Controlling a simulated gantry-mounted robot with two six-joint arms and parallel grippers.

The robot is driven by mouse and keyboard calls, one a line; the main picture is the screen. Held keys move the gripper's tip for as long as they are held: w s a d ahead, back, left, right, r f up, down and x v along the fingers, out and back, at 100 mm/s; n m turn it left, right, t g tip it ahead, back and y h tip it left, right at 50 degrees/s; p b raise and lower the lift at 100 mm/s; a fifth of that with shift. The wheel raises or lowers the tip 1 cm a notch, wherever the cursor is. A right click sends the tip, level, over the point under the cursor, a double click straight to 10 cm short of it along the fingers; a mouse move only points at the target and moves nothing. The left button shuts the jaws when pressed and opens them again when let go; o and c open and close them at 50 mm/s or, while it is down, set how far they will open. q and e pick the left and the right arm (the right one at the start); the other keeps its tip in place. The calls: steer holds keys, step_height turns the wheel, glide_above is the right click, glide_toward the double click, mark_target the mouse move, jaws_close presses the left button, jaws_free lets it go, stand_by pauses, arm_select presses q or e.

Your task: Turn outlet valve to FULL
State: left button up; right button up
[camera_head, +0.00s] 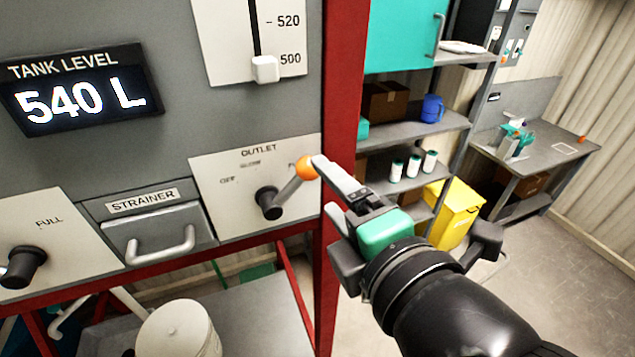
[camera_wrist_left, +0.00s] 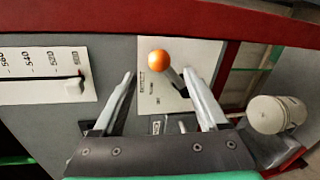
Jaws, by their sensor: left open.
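The outlet valve's lever (camera_head: 288,190) runs from a black hub (camera_head: 268,202) up and right to an orange ball (camera_head: 306,168). The ball covers part of the rightmost label on the OUTLET plate (camera_head: 225,200); OFF and SLOW show to its left. My left gripper (camera_head: 323,185) is open, its fingertips close to the ball at the plate's right edge. In the left wrist view the orange ball (camera_wrist_left: 159,57) appears between and just beyond the open fingertips (camera_wrist_left: 159,76). I cannot tell whether a finger touches it. My right gripper is not in view.
A red post (camera_head: 345,100) stands right beside the plate. The strainer drawer (camera_head: 155,235) and another FULL-marked valve knob (camera_head: 22,266) are to the left. The tank level display (camera_head: 80,88) reads 540 L. A white container (camera_head: 178,330) stands below. Shelves and a yellow bin (camera_head: 452,212) are behind.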

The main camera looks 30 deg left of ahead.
arm_select(q)
steer(key=b+v, duration=0.1)
steer(key=v, duration=0.4)
steer(key=shift+s+d, duration=0.15)
steer(key=shift+s, duration=0.05)
